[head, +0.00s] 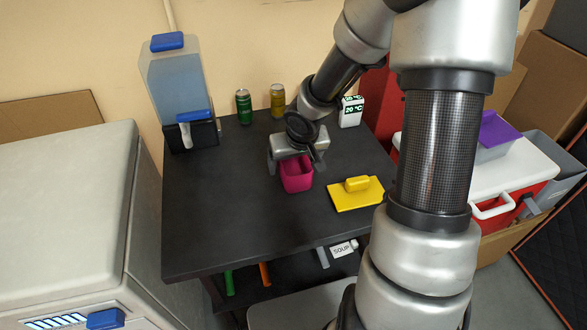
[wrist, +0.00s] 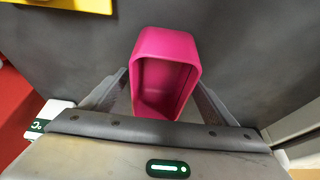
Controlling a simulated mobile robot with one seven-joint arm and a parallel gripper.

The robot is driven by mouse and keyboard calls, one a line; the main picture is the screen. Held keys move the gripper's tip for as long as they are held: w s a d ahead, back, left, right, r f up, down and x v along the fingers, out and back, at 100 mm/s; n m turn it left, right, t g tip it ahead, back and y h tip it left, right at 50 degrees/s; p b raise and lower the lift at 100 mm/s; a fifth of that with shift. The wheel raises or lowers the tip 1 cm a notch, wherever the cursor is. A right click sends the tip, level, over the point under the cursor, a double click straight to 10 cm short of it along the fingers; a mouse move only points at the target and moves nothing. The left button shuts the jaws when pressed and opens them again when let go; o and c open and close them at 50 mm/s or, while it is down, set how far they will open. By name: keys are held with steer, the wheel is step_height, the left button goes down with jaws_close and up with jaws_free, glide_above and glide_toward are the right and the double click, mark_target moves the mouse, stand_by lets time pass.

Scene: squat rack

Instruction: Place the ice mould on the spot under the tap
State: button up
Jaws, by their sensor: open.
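The pink ice mould (head: 297,178), an open-topped box, stands on the dark table (head: 215,225). It also shows in the wrist view (wrist: 165,80), between my two fingers. My gripper (head: 296,166) is open above the mould, with one finger on either side. I cannot tell whether the fingers touch it. At the table's back left stands a clear water dispenser (head: 173,85) with a blue-topped tap (head: 190,117) at its front. The spot under the tap is partly hidden by the tap and the dark stand (head: 205,133).
A yellow lid-like block with a handle (head: 355,194) lies right of the mould. Green (head: 243,106) and gold (head: 277,100) cans and a white temperature display (head: 351,111) stand at the back. The table between mould and dispenser is clear.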

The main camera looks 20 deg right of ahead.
steer(key=c, duration=1.3)
step_height(320, 180, up, 10)
steer(key=f+p, duration=0.1)
steer(key=p, duration=0.5)
step_height(320, 180, up, 11)
steer(key=p, duration=0.3)
glide_above(294, 174)
steer(key=s+a, duration=0.3)
steer(key=s, duration=0.1)
steer(key=p+v, duration=0.3)
steer(key=p, duration=0.9)
steer(key=shift+s+a+r+p, duration=0.1)
steer(key=shift+s+r+p, duration=0.1)
steer(key=shift+p, duration=0.15)
